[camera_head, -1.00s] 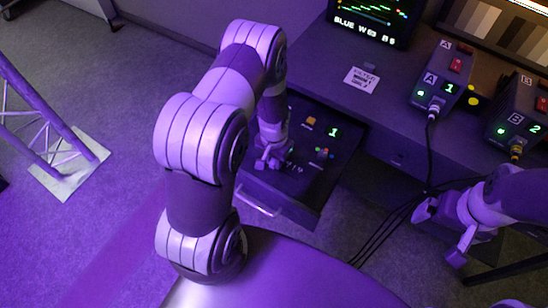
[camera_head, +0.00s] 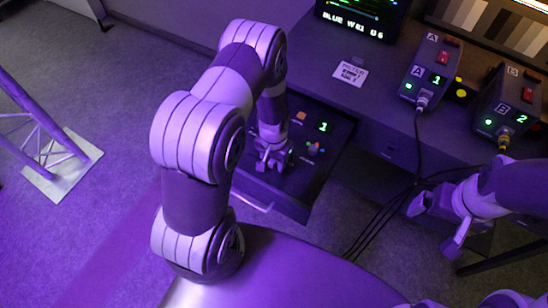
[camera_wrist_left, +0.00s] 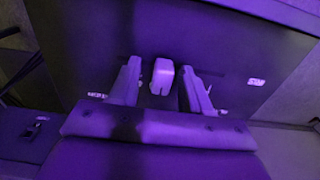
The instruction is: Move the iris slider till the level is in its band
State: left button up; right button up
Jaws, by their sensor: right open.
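The iris slider's pale knob (camera_wrist_left: 162,77) stands up from a dark panel in the left wrist view. The fingers of my left gripper (camera_head: 271,160) are on either side of the knob, with a gap showing on each side; the gripper is open. In the head view this gripper is over the pulled-out control drawer (camera_head: 318,165), and hides the knob. The level readout is on the monitor (camera_head: 352,22) at the top, with colored traces above text starting "BLUE"; its digits are hard to read. My right gripper (camera_head: 432,225) is open and empty at the right.
The drawer has an orange button (camera_head: 301,116), a green "1" display and small colored controls. Box A (camera_head: 430,70) and box B (camera_head: 508,105) stand on the desk with cables hanging down near my right gripper. A printed card (camera_head: 350,74) lies on the desk.

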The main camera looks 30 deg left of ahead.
pick_arm(q)
jog(key=shift+w+d+r, duration=0.15)
jog(key=shift+r, duration=0.05)
notch_tip(320, 180, up, 12)
jog(key=shift+r, duration=0.2)
